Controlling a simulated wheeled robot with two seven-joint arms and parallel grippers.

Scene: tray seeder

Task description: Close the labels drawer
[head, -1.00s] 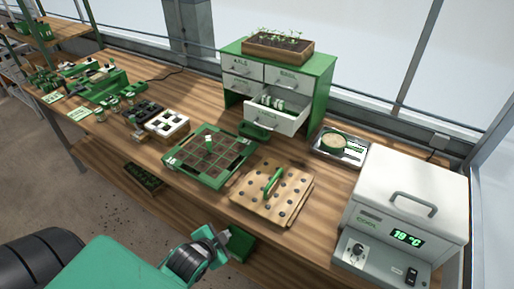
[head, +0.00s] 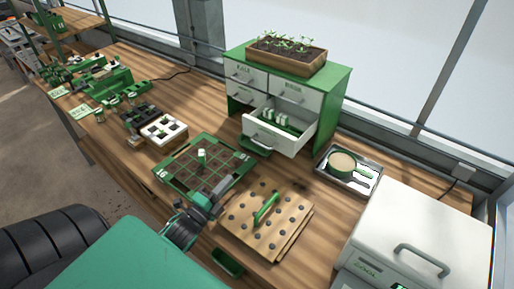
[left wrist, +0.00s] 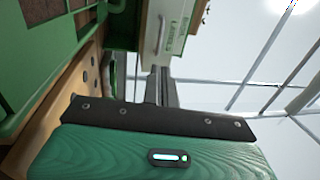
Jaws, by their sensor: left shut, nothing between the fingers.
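The green cabinet (head: 338,95) stands at the back of the bench. Its wide lower drawer (head: 280,136), white-fronted, is pulled out and holds several white and green pieces. I take it to be the labels drawer; its lettering is too small to read. The drawers above it look shut. My left gripper (head: 220,188) is shut and empty, between the seeding tray and the peg-hole board, well in front of the drawer. In the left wrist view its fingers (left wrist: 160,86) are together, with a white drawer front (left wrist: 168,35) beyond them.
A green gridded tray (head: 238,162) and a wooden board with a green handle (head: 285,235) lie in front of the cabinet. A metal tray (head: 365,185) with a round pot is to the right, near a white appliance (head: 400,235). Seedlings in a box (head: 290,63) stand on top.

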